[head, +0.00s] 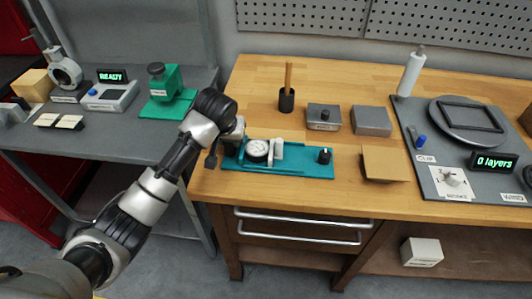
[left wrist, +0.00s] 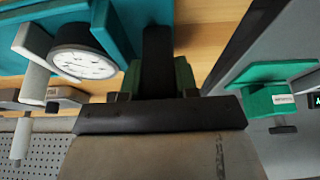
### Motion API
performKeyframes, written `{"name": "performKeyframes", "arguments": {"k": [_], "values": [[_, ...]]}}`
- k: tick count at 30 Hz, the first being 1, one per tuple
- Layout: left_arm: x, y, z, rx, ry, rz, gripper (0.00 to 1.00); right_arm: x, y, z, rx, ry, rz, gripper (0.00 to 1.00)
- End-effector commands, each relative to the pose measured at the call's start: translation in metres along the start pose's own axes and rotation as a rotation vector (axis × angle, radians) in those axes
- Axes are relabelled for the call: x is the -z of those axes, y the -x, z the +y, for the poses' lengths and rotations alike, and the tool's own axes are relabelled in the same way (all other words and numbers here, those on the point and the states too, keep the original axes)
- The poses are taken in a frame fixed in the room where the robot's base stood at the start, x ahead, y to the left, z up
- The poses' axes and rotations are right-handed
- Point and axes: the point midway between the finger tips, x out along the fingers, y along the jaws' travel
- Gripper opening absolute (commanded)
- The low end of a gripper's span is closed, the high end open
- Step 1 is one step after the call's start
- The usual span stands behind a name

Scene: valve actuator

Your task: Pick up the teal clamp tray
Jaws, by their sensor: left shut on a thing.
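The teal clamp tray (head: 292,171) lies on the wooden bench near its front left edge. It carries a round white dial gauge (head: 257,149), a pale upright block (head: 277,152) and a black knob (head: 324,156). My left gripper (head: 226,152) is at the tray's left end, shut on it; the exact contact is partly hidden by the gripper. In the left wrist view the dark gripper finger (left wrist: 158,55) stands beside the teal tray (left wrist: 118,32), with the gauge (left wrist: 85,62) close by. My right gripper is not in view.
A black holder with a wooden stick (head: 287,100), grey blocks (head: 323,117) and a tan block (head: 383,163) stand behind and right of the tray. A grey winding station (head: 440,140) is further right. A green fixture (head: 166,90) stands on the left grey table.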

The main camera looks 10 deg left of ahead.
Motion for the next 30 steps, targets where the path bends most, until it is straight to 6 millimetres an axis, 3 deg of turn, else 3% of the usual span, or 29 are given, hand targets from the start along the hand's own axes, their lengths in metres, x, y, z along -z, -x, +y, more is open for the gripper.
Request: {"name": "performKeyframes", "arguments": {"k": [8, 20, 23, 30], "values": [[0.008, 0.015, 0.001, -0.003, 0.001, 0.007, 0.00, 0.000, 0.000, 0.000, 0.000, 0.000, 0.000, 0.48], [0.034, 0.080, 0.001, -0.003, 0.001, 0.005, 0.00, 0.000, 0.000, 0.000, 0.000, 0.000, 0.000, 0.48], [0.032, 0.075, 0.000, -0.002, 0.002, -0.001, 0.00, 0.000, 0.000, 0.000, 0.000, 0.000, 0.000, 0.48], [0.014, 0.034, 0.000, -0.001, 0.002, -0.001, 0.00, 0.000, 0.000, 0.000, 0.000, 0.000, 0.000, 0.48]]}}
